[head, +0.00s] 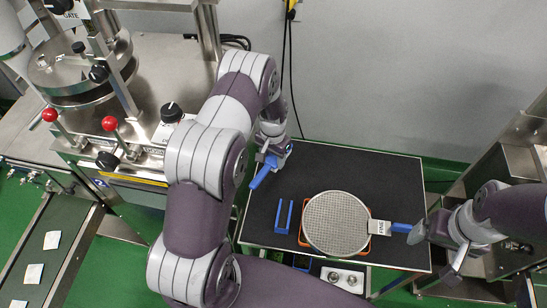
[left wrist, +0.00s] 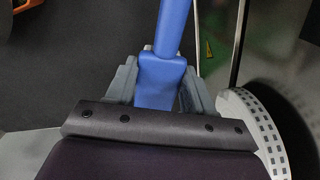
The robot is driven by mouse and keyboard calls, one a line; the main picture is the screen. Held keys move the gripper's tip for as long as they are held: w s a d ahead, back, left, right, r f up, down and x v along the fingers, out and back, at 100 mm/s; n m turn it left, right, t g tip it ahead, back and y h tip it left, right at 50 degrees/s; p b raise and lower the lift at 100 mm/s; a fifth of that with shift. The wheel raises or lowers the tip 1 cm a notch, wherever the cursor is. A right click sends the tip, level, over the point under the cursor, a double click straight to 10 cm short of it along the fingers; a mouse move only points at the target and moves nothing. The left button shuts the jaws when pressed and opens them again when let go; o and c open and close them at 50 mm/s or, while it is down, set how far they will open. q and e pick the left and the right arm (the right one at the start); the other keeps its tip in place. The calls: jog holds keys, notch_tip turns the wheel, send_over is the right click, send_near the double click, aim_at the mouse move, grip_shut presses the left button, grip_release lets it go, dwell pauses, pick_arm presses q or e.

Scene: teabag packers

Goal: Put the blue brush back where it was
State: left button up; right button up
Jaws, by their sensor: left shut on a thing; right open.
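The blue brush (head: 262,173) is in my left gripper (head: 271,154), above the left side of the black-topped table (head: 370,168). In the left wrist view the brush's blue handle (left wrist: 160,80) sits between the shut fingers. The brush slants down and left; its bristles cannot be made out. A blue two-bar rack (head: 283,217) stands on the table, below and right of the brush and apart from it. My right gripper (head: 416,232) is open at the end of the sieve's blue handle (head: 401,228); I cannot tell whether it touches.
A round mesh sieve (head: 335,222) lies over an orange frame (head: 303,240) right of the rack. A steel machine with red knobs (head: 109,123) stands left. A conveyor with white teabags (head: 52,240) is at lower left. The table's back is clear.

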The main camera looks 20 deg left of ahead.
pick_arm(q)
jog(key=shift+s+d+f, duration=0.15)
jog(key=shift+s+f, duration=0.05)
jog(key=shift+f, duration=0.8)
jog(key=shift+w+f, duration=0.1)
jog(key=shift+f, duration=0.05)
pick_arm(e)
jog(key=shift+s+d+r, duration=0.1)
jog(key=shift+r, duration=0.4)
pick_arm(q)
jog(key=o, duration=1.3)
jog(key=shift+f, duration=0.1)
pick_arm(e)
jog(key=shift+f, duration=0.1)
